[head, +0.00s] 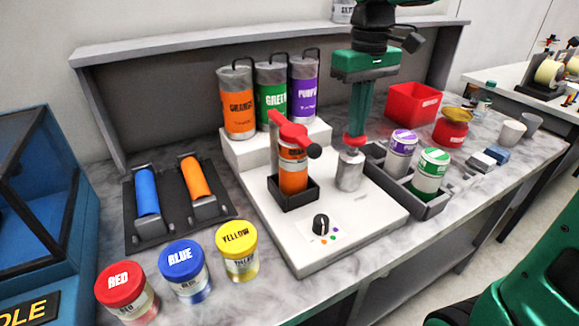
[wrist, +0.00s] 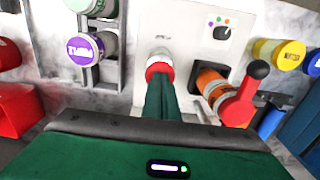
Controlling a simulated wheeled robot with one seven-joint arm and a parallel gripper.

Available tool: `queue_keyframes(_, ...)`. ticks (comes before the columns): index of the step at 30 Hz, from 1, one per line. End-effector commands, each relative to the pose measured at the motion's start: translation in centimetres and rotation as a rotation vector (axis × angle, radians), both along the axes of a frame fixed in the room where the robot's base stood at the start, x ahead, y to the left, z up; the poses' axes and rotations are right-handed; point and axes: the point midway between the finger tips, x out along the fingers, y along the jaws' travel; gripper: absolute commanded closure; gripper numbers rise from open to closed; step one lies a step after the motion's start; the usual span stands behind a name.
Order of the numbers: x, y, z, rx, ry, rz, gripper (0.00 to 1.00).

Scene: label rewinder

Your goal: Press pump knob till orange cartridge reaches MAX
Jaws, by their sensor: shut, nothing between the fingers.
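The orange cartridge (head: 293,181) stands upright in a black square holder on the white pump base, under a red clamp lever (head: 292,131). In the wrist view the orange cartridge (wrist: 211,80) is right of my fingers, partly covered by the lever. Its fill level and MAX mark are too small to read. The red pump knob (head: 354,140) tops a metal cylinder right of the cartridge; it also shows in the wrist view (wrist: 157,70). My gripper (head: 355,132) is shut and empty, pointing down, with its fingertips at the knob top. They appear to touch it.
A black dial (head: 321,224) sits at the base's front. Orange, green and purple canisters (head: 271,94) stand behind. A grey tray (head: 429,209) with purple and green jars is close on the right. Red, blue and yellow jars (head: 184,262) stand at front left.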

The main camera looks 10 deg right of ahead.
Motion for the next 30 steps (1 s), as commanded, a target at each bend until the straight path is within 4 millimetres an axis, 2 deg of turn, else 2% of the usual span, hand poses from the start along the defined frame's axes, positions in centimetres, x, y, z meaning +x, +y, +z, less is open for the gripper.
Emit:
queue_keyframes(17,0.0,0.0,3.1,0.000,0.001,0.000,1.00)
queue_keyframes(30,0.0,0.0,3.2,0.000,0.001,0.000,1.00)
